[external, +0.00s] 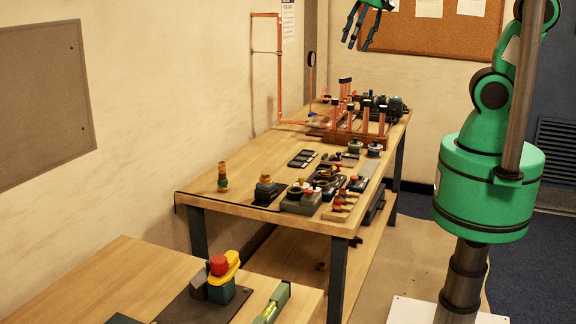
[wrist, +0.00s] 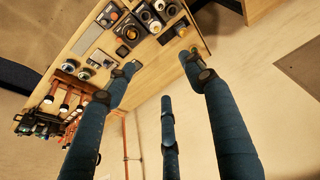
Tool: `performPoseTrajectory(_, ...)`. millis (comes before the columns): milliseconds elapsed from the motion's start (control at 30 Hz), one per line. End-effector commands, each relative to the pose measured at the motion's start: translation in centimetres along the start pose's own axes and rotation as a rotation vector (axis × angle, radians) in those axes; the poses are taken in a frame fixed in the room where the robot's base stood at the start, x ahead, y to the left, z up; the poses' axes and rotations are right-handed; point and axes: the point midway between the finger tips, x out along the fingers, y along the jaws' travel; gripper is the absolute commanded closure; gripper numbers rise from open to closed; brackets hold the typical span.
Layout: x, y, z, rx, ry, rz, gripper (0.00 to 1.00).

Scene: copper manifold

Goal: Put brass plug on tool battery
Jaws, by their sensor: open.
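A small upright amber-brown and green piece (external: 222,177), possibly the brass plug, stands alone near the wall edge of the long bench. A small item (wrist: 181,29) there lies beyond the fingertips on the bench.
Several small parts crowd the near right of the long bench (external: 240,158). A copper manifold (external: 350,125) stands farther back, with a copper pipe (external: 279,70) on the wall. A nearer bench (external: 110,270) holds a green block (external: 222,290) with red and yellow parts. Bare wood surrounds the upright piece.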

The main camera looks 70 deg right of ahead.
Motion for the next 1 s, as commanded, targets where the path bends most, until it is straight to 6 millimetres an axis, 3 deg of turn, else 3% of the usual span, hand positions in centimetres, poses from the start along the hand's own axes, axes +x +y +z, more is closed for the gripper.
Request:
performPoseTrajectory(200, -3.3, 0.6, 4.7, 0.022, 0.055, 0.007, 0.46)
performPoseTrajectory(500, -5.8, 1.0, 10.6, 0.048, 0.119, 0.015, 0.46)
performPoseTrajectory(700, -6.3, 1.1, 12.6, 0.057, 0.14, 0.019, 0.46)
performPoseTrajectory(1000, -6.3, 1.1, 12.9, 0.059, 0.142, 0.019, 0.46)
